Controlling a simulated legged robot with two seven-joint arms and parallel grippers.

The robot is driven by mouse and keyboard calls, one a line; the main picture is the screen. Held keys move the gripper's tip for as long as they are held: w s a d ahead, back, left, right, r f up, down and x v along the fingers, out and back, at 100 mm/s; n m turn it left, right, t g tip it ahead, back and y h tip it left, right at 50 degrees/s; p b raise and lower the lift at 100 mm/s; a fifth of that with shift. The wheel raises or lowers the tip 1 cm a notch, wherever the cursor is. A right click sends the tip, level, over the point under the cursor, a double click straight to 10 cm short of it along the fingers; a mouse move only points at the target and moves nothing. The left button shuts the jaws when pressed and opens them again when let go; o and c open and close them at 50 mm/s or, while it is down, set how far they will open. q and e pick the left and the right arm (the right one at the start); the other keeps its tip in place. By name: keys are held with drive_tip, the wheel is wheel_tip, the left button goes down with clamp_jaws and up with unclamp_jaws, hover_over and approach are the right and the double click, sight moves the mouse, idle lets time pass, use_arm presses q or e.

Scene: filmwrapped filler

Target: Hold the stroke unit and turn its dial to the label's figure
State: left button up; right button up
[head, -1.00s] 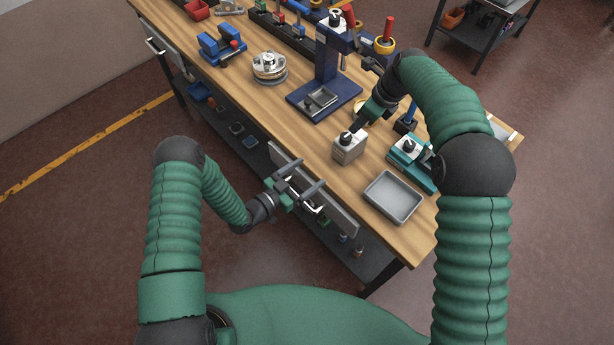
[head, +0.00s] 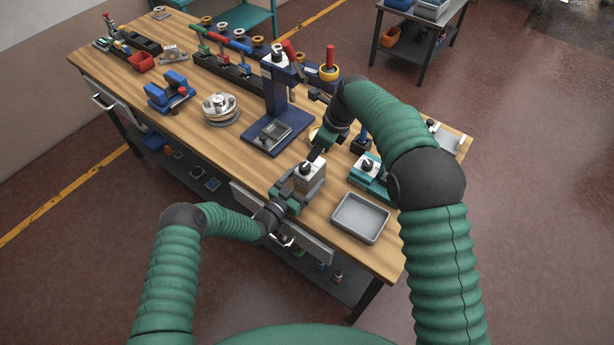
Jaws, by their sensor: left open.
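The stroke unit is probably the small pale grey box (head: 313,179) with a black dial (head: 308,166) on top, standing upright near the table's front edge. My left gripper (head: 298,181) is open at its front left side; contact is unclear. My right gripper (head: 318,153) is just behind and above the box, pointing down near the dial. Its fingers are small and dark, so I cannot tell whether they are open or touching the dial. The label and its figure are not readable from here.
A grey tray (head: 360,218) lies right of the box, with a teal device (head: 371,181) behind it. A dark blue press (head: 279,100) stands behind the box. A round metal part (head: 220,109) and a blue vise (head: 170,92) are to the left. Bare wood lies left of the box.

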use_arm(q)
drive_tip(key=shift+w+d, duration=0.25)
drive_tip(key=c, duration=1.7)
idle(0.5)
